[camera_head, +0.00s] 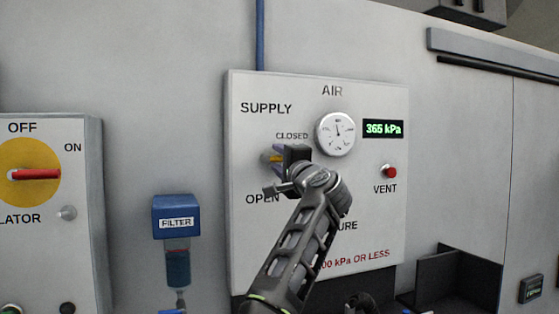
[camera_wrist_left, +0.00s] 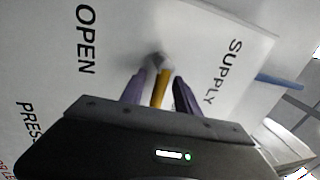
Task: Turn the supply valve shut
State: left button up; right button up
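The supply valve has a yellow handle (camera_head: 267,157) on the white air panel (camera_head: 375,230), between the words CLOSED and OPEN. In the left wrist view the yellow handle (camera_wrist_left: 160,92) stands between the two fingers of my left gripper (camera_wrist_left: 159,90), one finger on each side. A narrow gap shows beside the handle, so the fingers look open around it. In the head view my left gripper (camera_head: 272,168) is at the valve and hides part of it. My right gripper cannot be made out.
A round gauge (camera_head: 336,134), a green display (camera_head: 383,129) reading 365 kPa and a red vent button (camera_head: 389,172) are right of the valve. A blue filter (camera_head: 177,217) hangs at left, near a panel with a red handle (camera_head: 36,175). Dark trays (camera_head: 458,278) are lower right.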

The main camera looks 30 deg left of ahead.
pick_arm(q)
jog(key=shift+s+d+f+b, duration=0.15)
jog(key=shift+d+b, duration=0.05)
jog(key=shift+b, duration=0.15)
jog(key=b+v, duration=0.5)
jog(key=v, duration=0.2)
jog(key=shift+s+d, duration=0.1)
jog(key=shift+d, duration=0.05)
